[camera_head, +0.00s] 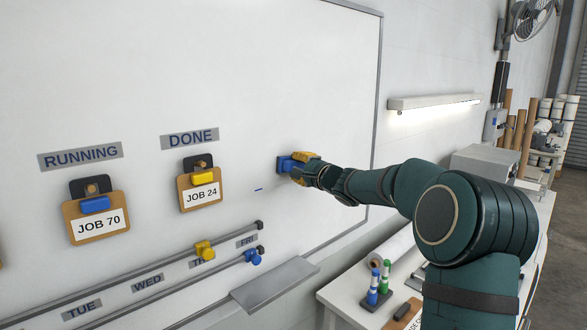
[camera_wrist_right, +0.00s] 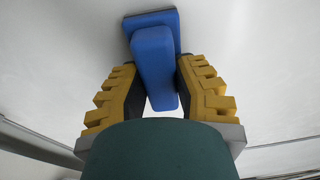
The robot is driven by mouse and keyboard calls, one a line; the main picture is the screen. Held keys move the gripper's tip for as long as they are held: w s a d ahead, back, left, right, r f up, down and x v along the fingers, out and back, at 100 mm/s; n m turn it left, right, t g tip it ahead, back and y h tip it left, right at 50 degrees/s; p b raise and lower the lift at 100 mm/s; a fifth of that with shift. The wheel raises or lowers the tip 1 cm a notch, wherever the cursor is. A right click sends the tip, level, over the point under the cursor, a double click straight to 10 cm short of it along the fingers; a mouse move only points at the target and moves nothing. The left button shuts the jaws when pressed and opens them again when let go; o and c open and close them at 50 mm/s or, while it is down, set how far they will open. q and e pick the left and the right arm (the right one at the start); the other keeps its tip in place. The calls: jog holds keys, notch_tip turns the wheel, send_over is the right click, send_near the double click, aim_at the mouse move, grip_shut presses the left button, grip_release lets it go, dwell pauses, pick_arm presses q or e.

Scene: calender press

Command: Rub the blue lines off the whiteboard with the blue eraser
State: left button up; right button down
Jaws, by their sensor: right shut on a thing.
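The whiteboard (camera_head: 290,70) fills the left and middle of the head view. A short blue line (camera_head: 258,189) shows on it, just left of and below the eraser. My right gripper (camera_head: 302,168) is shut on the blue eraser (camera_head: 284,164) at the board, right of the DONE label. In the right wrist view, the blue eraser (camera_wrist_right: 156,60) sits between the yellow fingers of the right gripper (camera_wrist_right: 157,90), its wide pad against or very near the white surface. Any marks behind the eraser are hidden. My left gripper is not in view.
Job tags (camera_head: 95,219) hang under RUNNING and DONE labels. Two rails with a yellow slider (camera_head: 204,250) and a blue slider (camera_head: 253,257) cross the lower board. A grey tray (camera_head: 275,284) juts out below. Marker pens (camera_head: 372,287) stand on the bench at lower right.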

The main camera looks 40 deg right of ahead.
jog(key=shift+s+d, duration=0.1)
dwell(0.3)
jog(key=shift+s, duration=0.3)
jog(key=shift+s+d, duration=0.2)
jog(key=shift+s, duration=2.4)
jog(key=s, duration=0.3)
jog(key=shift+d, duration=0.15)
